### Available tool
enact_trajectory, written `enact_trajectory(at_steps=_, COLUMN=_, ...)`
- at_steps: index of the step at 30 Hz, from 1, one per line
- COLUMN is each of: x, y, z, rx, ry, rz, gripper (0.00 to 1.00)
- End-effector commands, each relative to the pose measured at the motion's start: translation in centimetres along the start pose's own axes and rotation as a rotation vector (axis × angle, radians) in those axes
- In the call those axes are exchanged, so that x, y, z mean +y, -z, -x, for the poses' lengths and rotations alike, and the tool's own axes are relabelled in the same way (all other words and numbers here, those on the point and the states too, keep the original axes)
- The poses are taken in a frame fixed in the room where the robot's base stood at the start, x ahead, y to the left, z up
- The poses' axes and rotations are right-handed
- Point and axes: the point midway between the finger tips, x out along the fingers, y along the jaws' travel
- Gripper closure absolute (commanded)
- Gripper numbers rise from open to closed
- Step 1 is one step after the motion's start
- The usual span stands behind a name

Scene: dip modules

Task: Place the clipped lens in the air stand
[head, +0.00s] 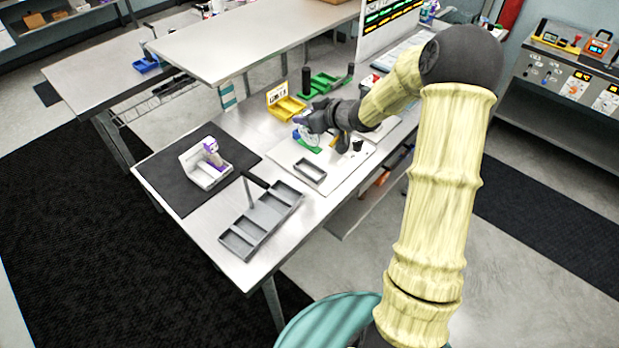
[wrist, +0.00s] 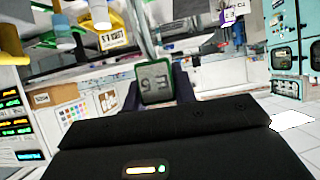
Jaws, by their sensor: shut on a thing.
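My gripper (head: 304,122) is above the white board in the middle of the bench, shut on a clip. In the wrist view a grey-green block (wrist: 154,82) with dark marks, which looks like the clip, sits between my two dark fingers. A thin curved rim rises from it; this looks like the edge of the clear lens (head: 303,136), which shows pale and round beside my fingers in the head view. No readable label tells which fixture is the air stand. A light stand (head: 197,176) holding a purple and white piece is on the dark mat at the left.
A grey divided tray (head: 243,242) with an upright post lies at the front. A small grey tray (head: 310,170) is on the white board (head: 335,187). Bare bench separates the mat and the board.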

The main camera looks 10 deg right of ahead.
Motion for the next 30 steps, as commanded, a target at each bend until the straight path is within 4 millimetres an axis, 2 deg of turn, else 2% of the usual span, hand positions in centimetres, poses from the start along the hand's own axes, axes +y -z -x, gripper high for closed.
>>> enact_trajectory(at_steps=1, x=0.0, y=-0.9, z=-0.5, rx=0.001, ry=0.001, rz=0.001, gripper=1.00)
enact_trajectory(at_steps=2, x=0.0, y=-1.0, z=-0.6, rx=0.001, ry=0.001, rz=0.001, gripper=1.00)
enact_trajectory(at_steps=14, x=0.0, y=-1.0, z=-0.6, rx=0.000, ry=0.001, rz=0.000, gripper=1.00)
enact_trajectory(at_steps=17, x=-0.1, y=-1.9, z=-1.1, rx=-0.001, ry=0.003, rz=-0.002, gripper=1.00)
enact_trajectory(at_steps=24, x=-0.1, y=-5.6, z=-3.1, rx=-0.002, ry=0.003, rz=-0.002, gripper=1.00)
enact_trajectory(at_steps=30, x=0.0, y=-6.4, z=-3.5, rx=0.001, ry=0.001, rz=0.001, gripper=1.00)
